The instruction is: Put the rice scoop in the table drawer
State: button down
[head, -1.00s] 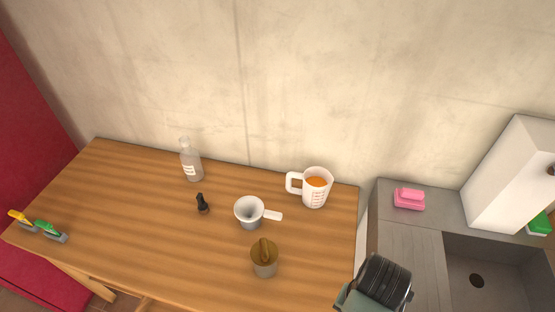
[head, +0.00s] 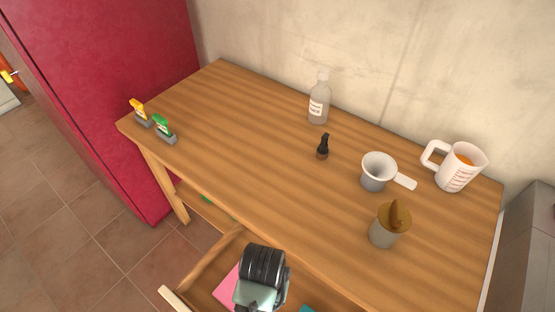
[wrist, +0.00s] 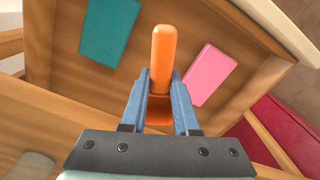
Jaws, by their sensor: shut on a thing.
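The rice scoop (wrist: 163,48) is orange, and its rounded end shows in the wrist view between the blue fingers of my gripper (wrist: 160,82). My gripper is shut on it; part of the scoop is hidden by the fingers. The table drawer (head: 207,272) is pulled open at the table's front, at the bottom of the head view. It also shows in the wrist view (wrist: 225,103), where the scoop is over its inside. In the head view my wrist is above the drawer and hides the fingers and the scoop.
A pink flat item (wrist: 211,75) and a teal one (wrist: 110,30) lie in the drawer, with bare wood between them.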

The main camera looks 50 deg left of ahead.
notch_tip(320, 180, down, 8)
jog(key=shift+f+b, duration=0.1)
jog(key=shift+b, duration=0.5)
jog(key=c, duration=0.7)
grip_release()
jog(key=shift+f, duration=0.15)
jog(key=shift+o, duration=0.2)
notch_tip(320, 180, up, 12)
jog(key=shift+r+p, duration=0.2)
jog(key=shift+p, duration=0.9)
